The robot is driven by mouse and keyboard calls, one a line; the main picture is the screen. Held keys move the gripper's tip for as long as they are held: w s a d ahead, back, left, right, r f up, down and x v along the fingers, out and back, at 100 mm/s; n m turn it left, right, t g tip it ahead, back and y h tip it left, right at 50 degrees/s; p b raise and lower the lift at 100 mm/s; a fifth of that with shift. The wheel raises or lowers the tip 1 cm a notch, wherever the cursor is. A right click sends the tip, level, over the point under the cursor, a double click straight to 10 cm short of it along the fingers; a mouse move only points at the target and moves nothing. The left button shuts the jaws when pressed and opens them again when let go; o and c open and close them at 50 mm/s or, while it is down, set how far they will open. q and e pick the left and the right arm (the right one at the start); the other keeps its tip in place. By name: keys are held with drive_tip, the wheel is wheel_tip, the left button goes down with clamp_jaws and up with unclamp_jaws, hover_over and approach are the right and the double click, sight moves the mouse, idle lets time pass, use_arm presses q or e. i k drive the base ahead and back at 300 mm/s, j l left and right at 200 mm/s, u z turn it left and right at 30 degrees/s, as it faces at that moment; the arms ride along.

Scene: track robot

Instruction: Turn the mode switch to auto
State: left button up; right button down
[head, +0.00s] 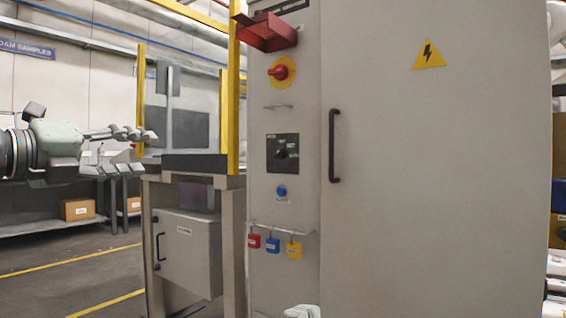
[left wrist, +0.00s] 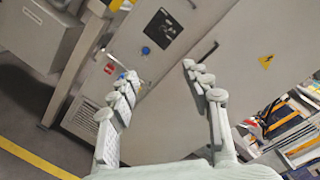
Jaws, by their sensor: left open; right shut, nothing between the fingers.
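The mode switch (head: 287,154) is a dark rotary knob on a black plate on the grey cabinet's narrow left panel. Its small labels and pointer direction are too blurred to read. In the left wrist view the black plate (left wrist: 161,25) shows near the top, beyond the fingers. My left gripper (head: 142,150) is open and empty, at the left, well apart from the switch in the picture. In the left wrist view its fingers (left wrist: 160,85) are spread wide with nothing between them. A pale piece of my right gripper (head: 302,311) shows at the bottom edge; most is cut off.
Around the switch are a red knob on a yellow disc (head: 281,72), a red bracket (head: 267,32), a small handle (head: 278,106) and a blue button (head: 281,191). Several padlocks (head: 272,245) hang below. A door handle (head: 334,146) stands right. A yellow-framed station (head: 233,90) stands left.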

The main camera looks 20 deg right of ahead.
sight(281, 153)
drive_tip(key=i+l, duration=0.25)
drive_tip(key=l, duration=0.2)
drive_tip(key=i+l, duration=0.3)
drive_tip(key=l, duration=0.15)
drive_tip(key=i+l, duration=0.25)
drive_tip(key=l, duration=0.2)
